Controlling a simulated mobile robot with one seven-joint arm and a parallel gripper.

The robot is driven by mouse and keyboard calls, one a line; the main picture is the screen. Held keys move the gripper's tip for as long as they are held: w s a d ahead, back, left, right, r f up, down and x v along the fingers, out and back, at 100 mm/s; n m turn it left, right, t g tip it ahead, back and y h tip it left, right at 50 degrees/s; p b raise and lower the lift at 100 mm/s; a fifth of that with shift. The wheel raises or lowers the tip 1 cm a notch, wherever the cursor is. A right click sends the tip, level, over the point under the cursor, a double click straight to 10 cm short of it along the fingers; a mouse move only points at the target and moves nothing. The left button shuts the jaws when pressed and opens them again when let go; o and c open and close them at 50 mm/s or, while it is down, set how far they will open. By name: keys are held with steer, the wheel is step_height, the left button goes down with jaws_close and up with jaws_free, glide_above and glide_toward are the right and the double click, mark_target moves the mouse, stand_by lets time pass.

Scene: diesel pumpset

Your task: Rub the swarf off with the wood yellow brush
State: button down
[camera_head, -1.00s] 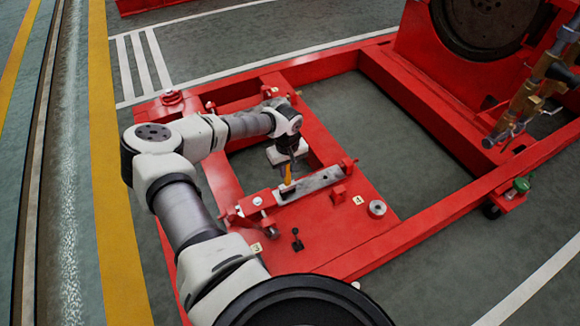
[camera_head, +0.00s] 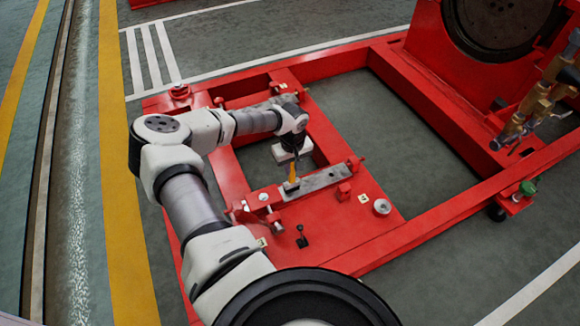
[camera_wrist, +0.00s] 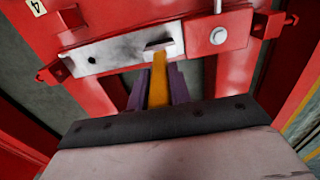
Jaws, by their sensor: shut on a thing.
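The brush (camera_head: 294,173) has a yellow handle and a pale head. My gripper (camera_head: 292,158) is shut on its handle, and the brush points down at the grey metal plate (camera_head: 326,178). In the wrist view the yellow handle (camera_wrist: 159,78) is between my purplish fingers, and the brush head (camera_wrist: 157,47) is at the plate near the round bolt. It looks in contact, but I cannot be sure. The plate (camera_wrist: 118,50) has a dark hole and dark smudgy patches left of the brush head; I cannot tell whether these are swarf.
The plate lies on a red frame (camera_head: 350,222) with red clamp blocks at its ends. A black lever (camera_head: 301,238) and a round metal ring (camera_head: 382,206) stand nearby. Brass pipework (camera_head: 535,105) is at right.

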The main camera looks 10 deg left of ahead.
steer(key=w+d, duration=0.5)
steer(key=d, duration=0.3)
steer(key=shift+w+d+b, duration=0.3)
steer(key=shift+w+b, duration=0.05)
steer(key=shift+b, duration=0.05)
stand_by(2.2)
steer(key=shift+r, duration=0.1)
step_height(320, 180, up, 8)
steer(key=p, duration=0.6)
